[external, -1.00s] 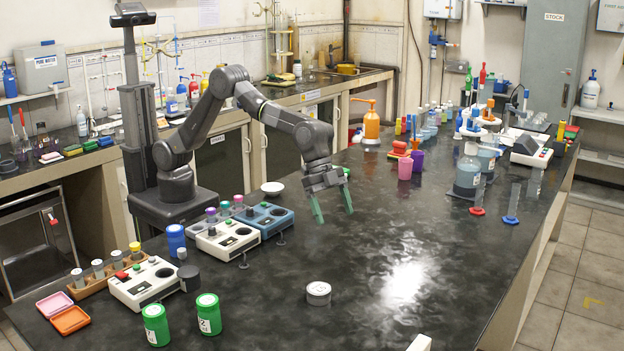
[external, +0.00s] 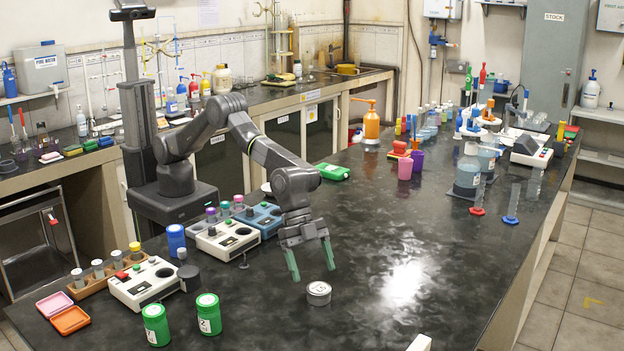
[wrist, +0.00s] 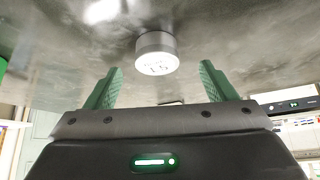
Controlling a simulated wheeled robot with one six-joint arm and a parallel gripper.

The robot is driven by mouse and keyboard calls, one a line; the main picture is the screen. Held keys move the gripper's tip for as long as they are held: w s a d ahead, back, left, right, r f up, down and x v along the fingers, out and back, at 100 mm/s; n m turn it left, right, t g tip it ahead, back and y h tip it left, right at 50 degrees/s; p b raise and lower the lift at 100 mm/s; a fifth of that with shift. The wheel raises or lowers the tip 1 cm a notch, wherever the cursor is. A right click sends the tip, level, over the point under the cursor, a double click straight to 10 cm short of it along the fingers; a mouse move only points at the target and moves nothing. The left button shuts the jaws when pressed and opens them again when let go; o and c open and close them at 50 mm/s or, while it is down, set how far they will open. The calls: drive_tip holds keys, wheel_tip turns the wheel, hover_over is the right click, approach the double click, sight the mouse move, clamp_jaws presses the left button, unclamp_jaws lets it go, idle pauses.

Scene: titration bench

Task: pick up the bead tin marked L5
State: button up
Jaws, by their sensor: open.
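The bead tin (external: 318,293) is a short, round, grey tin with a white top, standing upright on the dark bench. In the wrist view the tin (wrist: 157,54) shows dark marking on its white face that looks like L5. My gripper (external: 312,274) is above the bench, just behind the tin in the external view. Its two green fingers are apart with nothing between them. In the wrist view the gripper (wrist: 160,85) has the tin ahead of its fingertips, roughly centred between them and not touching.
Two green tins (external: 208,314) (external: 156,325) stand at the front left. White and blue bench instruments (external: 228,236) and a blue tin (external: 176,241) stand to the left. A green object (external: 332,172) lies farther back. The bench right of the tin is clear.

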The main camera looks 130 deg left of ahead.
sight(317, 286)
drive_tip(key=shift+d+p+x, duration=0.2)
drive_tip(key=shift+p+x, duration=0.8)
drive_tip(key=shift+x, duration=1.75)
drive_tip(key=shift+r, duration=0.1)
drive_tip(key=c, duration=1.1)
